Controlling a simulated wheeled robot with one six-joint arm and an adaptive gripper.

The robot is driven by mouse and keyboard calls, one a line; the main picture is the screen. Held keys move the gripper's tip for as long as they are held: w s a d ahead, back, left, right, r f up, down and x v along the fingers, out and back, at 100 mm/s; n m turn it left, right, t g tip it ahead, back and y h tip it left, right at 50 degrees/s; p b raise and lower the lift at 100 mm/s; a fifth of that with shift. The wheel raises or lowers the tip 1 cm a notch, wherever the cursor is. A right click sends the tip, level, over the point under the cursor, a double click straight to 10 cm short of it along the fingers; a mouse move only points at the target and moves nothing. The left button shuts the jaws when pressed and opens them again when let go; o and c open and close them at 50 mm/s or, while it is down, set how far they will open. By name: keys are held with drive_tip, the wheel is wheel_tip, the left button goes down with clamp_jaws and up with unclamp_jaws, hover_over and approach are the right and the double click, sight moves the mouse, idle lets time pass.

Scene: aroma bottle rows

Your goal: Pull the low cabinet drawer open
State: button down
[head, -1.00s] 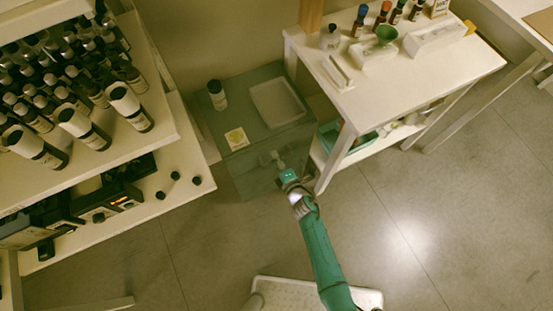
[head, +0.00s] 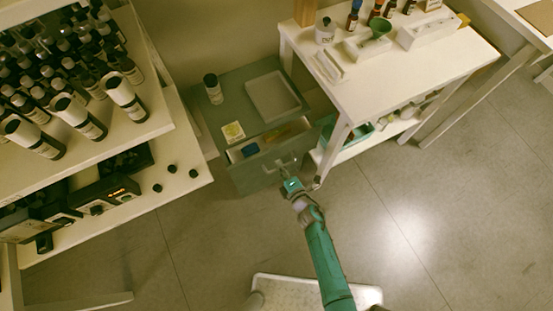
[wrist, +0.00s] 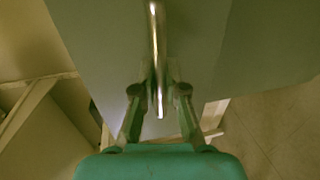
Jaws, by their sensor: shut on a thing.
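The low green-grey cabinet (head: 240,95) stands between the bottle shelf and the white table. Its drawer (head: 262,173) is partly open, and a blue item and a yellowish item show inside. My gripper (head: 286,176) is at the drawer front, shut on the handle (head: 281,163). In the wrist view, the metal handle bar (wrist: 157,50) runs between the two fingers of my gripper (wrist: 158,92), with the drawer front (wrist: 100,40) behind it. The exact finger contact is small and dim.
The bottle shelf (head: 110,140) is at left. Floor in front is open.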

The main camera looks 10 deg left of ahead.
drive_tip(key=f+v, duration=0.2)
drive_tip(key=v, duration=1.1)
drive_tip(key=shift+s+d+f, duration=0.3)
drive_tip(key=shift+s+f, duration=0.05)
drive_tip(key=shift+s, duration=0.1)
drive_tip(key=c, duration=1.2)
unclamp_jaws()
drive_tip(key=v, duration=1.1)
drive_tip(key=shift+s+d+r, duration=0.15)
drive_tip(key=shift+s+d, duration=0.05)
drive_tip(key=shift+s, duration=0.1)
